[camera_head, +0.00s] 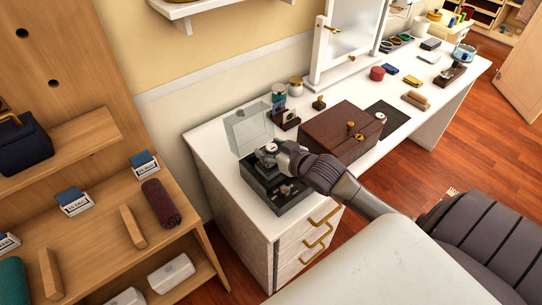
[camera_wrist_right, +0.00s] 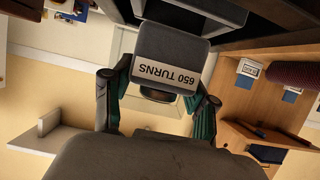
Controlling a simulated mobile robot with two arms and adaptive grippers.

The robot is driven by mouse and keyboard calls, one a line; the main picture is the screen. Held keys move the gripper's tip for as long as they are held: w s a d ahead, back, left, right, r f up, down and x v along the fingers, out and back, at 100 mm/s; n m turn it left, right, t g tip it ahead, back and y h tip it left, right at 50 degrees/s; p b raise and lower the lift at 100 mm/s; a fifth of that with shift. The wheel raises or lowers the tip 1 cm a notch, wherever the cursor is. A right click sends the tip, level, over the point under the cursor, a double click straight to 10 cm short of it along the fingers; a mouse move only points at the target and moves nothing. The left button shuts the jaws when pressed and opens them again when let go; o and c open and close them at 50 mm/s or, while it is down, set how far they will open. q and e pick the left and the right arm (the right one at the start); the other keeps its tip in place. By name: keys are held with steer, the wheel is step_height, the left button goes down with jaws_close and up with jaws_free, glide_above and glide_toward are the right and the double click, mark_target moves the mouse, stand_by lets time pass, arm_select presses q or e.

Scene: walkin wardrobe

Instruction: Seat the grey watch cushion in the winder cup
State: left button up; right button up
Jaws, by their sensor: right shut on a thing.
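My right gripper (camera_head: 272,158) is over the black watch winder box (camera_head: 295,207) on the white dresser top. The winder's clear lid (camera_head: 246,127) stands open behind it. In the head view the gripper hides most of the cushion. I cannot make out the winder cup or whether the cushion touches it. My left gripper is not in view.
A brown wooden box (camera_head: 338,130) stands close right of the winder. A dark mat (camera_head: 388,118) lies beyond it. Small jars (camera_head: 295,86) and a white-framed mirror (camera_head: 345,40) are behind. Wooden shelves with a rolled maroon towel (camera_head: 161,202) stand at left.

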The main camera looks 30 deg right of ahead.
steer(key=shift+f, duration=1.6)
steer(key=o, duration=1.2)
steer(key=shift+f, duration=0.1)
steer(key=shift+s, duration=0.1)
steer(key=v, duration=1.2)
